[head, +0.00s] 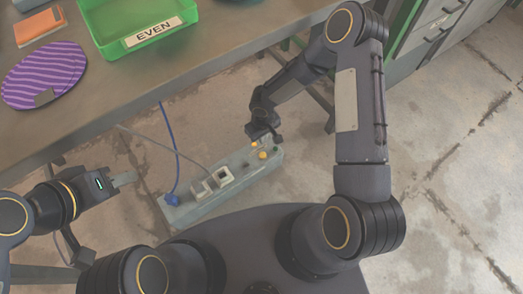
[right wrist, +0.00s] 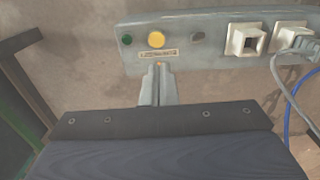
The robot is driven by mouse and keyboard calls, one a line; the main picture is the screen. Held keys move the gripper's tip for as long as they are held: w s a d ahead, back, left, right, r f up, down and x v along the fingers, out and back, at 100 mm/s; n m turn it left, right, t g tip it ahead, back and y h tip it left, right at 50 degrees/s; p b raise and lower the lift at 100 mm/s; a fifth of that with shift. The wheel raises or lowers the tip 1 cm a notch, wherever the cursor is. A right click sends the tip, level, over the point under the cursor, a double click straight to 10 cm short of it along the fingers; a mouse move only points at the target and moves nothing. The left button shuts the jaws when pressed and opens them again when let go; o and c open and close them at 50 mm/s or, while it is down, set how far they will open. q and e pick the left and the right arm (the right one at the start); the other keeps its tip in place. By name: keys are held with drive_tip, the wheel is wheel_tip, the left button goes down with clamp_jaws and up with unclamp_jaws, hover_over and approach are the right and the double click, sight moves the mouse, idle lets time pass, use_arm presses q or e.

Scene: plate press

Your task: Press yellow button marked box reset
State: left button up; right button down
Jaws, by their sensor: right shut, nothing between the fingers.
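A grey box with sockets (head: 240,185) lies below the table edge in the head view; the box also shows across the top of the right wrist view (right wrist: 215,58). A round yellow button (right wrist: 156,39) is on its left part there, above a small label (right wrist: 158,53) too small to read. Two yellow spots show at the box's right end in the head view. My right gripper (right wrist: 160,68) is shut and empty, its tips just below the label; contact cannot be told. My left gripper (head: 130,179) is left of the box, away from it; its opening is unclear.
A green button (right wrist: 127,39) is left of the yellow one. White sockets (right wrist: 246,40) and a blue plug (head: 171,199) with cables are further along. On the table (head: 165,75) are a green "EVEN" bin (head: 150,30) and a purple striped plate (head: 45,75).

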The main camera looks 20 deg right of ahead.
sight(263, 158)
drive_tip(key=shift+f, duration=0.15)
wheel_tip(263, 158, down, 14)
drive_tip(key=b, duration=0.5)
drive_tip(key=shift+b, duration=0.3)
